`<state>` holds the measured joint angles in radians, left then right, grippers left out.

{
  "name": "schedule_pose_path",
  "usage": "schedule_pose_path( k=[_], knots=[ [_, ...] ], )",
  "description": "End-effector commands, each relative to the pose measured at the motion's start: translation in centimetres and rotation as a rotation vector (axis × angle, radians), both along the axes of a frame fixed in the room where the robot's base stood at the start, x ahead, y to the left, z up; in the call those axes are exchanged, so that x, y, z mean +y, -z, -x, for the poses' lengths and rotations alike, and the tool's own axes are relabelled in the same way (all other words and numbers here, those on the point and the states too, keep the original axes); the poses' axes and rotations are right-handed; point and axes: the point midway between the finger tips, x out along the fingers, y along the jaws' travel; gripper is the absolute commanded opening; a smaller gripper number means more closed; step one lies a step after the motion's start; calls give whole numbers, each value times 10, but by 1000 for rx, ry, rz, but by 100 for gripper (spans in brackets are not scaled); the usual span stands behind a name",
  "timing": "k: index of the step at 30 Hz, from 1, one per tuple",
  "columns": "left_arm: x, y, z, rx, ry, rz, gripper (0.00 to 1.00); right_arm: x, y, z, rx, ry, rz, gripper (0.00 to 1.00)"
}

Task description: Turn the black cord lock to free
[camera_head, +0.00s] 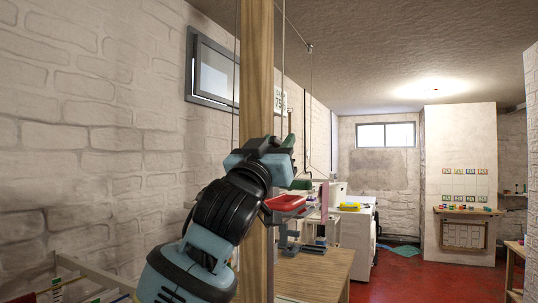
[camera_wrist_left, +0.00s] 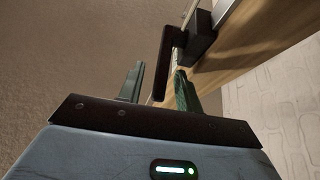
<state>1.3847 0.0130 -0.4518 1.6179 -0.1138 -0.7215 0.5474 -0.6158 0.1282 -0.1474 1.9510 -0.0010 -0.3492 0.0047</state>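The black cord lock (camera_wrist_left: 201,38) shows in the left wrist view, a dark block on the side of a wooden post. Its black lever (camera_wrist_left: 162,68) hangs down between my left gripper's two fingertips (camera_wrist_left: 160,84). The green fingers are apart, one on each side of the lever's lower end; I cannot tell whether either touches it. In the head view my left gripper (camera_head: 294,163) is in front of and beside the wooden post (camera_head: 257,70), and the cord lock cannot be made out there. My right gripper is not in view.
Thin cords run beside the post and up to a small pulley (camera_head: 309,47). A red tray (camera_head: 286,203) and a wooden bench (camera_head: 313,271) stand just beyond my left gripper. A white brick wall (camera_head: 90,130) is at left. The red floor (camera_head: 430,280) at right is open.

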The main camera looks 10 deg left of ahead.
Motion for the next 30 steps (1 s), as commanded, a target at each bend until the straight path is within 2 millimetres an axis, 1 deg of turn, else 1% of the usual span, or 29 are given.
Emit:
schedule_pose_path(
  k=[1,9,15,21,28,29,30],
  knots=[
    [2,5,3,2,1,1,35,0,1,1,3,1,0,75],
    [11,23,32,2,1,0,35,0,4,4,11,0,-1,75],
    [17,33,49,2,-1,0,35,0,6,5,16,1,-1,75],
    [19,37,56,2,-1,-1,35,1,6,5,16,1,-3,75],
    [19,37,57,1,-1,-1,35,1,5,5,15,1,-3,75],
    [19,37,57,1,-1,-1,33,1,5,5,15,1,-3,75],
    [20,37,56,2,-3,-1,28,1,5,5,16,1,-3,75]
  ],
)
